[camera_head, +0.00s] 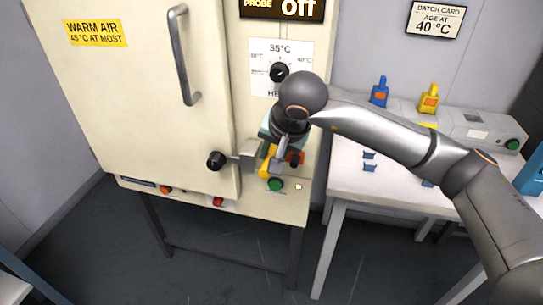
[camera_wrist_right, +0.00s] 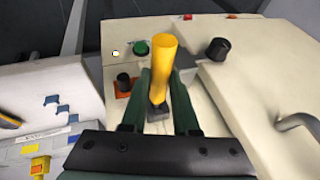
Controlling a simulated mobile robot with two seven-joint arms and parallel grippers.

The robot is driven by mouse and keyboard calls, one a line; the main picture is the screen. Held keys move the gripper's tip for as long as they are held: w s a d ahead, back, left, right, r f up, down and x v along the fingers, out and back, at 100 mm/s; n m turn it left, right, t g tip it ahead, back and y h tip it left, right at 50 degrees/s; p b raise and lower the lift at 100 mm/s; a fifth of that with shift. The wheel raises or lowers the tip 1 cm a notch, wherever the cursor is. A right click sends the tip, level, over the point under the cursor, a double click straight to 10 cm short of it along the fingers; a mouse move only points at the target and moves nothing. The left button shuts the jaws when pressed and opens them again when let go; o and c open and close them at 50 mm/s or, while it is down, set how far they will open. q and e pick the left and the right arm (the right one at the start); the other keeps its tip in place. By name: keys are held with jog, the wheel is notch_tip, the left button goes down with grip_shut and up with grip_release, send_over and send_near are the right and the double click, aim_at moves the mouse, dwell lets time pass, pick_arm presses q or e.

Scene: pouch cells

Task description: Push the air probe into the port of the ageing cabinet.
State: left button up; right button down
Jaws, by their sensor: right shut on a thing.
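The air probe, with a yellow handle (camera_head: 266,160), is at the lower front of the cream ageing cabinet (camera_head: 215,130). My right gripper (camera_head: 272,152) is shut on it, partly hidden by my wrist in the head view. In the right wrist view the yellow probe (camera_wrist_right: 163,65) stands between the two dark green fingers of my right gripper (camera_wrist_right: 158,100), with a grey block (camera_wrist_right: 157,113) at its narrow end. An orange plate with a dark round part (camera_wrist_right: 124,82) lies beside it; I cannot tell whether this is the port. No seating is visible. My left gripper is not in view.
The cabinet display (camera_head: 283,8) reads PROBE OFF. A dark door knob (camera_head: 216,160), a green button (camera_head: 275,184) and a dial (camera_head: 279,72) surround the probe. A white table (camera_head: 385,190) with blue and yellow items stands at the right.

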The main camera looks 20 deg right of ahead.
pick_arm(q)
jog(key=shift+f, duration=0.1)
pick_arm(e)
jog(key=shift+w+d, duration=0.65)
jog(key=shift+w, duration=0.3)
jog(key=c, duration=0.6)
grip_release()
jog(key=shift+s+r, duration=0.1)
jog(key=shift+r, duration=0.3)
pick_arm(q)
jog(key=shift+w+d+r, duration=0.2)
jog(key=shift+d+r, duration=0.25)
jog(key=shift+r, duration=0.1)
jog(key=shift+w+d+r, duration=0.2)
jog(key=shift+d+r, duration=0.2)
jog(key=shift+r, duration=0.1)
pick_arm(e)
jog(key=v, duration=1.1)
jog(key=shift+s+r, duration=0.25)
